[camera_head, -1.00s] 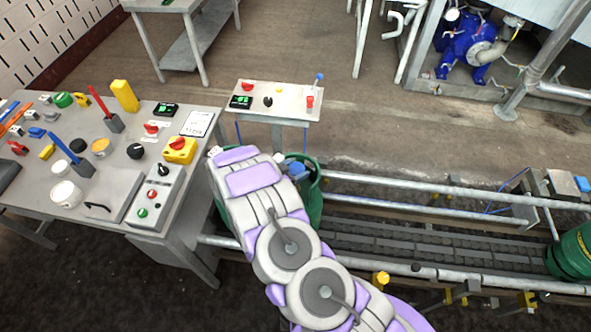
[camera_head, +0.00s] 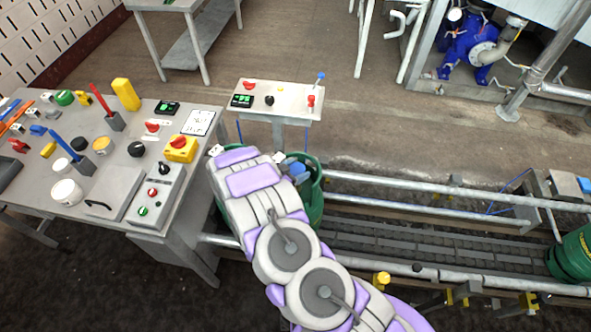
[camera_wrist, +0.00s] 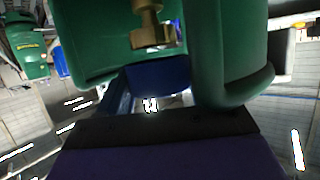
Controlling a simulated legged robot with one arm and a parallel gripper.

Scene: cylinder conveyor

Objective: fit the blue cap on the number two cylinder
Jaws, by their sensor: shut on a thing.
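The green cylinder (camera_head: 313,205) stands at the left end of the conveyor, mostly hidden behind my arm. In the wrist view its green collar (camera_wrist: 235,60) surrounds a brass valve (camera_wrist: 148,32). My gripper (camera_wrist: 150,98) is at the collar opening and is shut on the blue cap (camera_wrist: 160,75), which shows as a dark blue piece just below the valve in the picture. The cap looks close to the valve but not over it; contact cannot be told. In the head view a blue patch (camera_head: 297,168) shows beside my arm at the cylinder's top. No number is readable.
Conveyor rails (camera_head: 430,190) run right to another green cylinder (camera_head: 574,255). A small control stand (camera_head: 285,103) is behind the near cylinder. A workbench (camera_head: 105,140) with switches and tools stands at the left. Open floor lies behind the conveyor.

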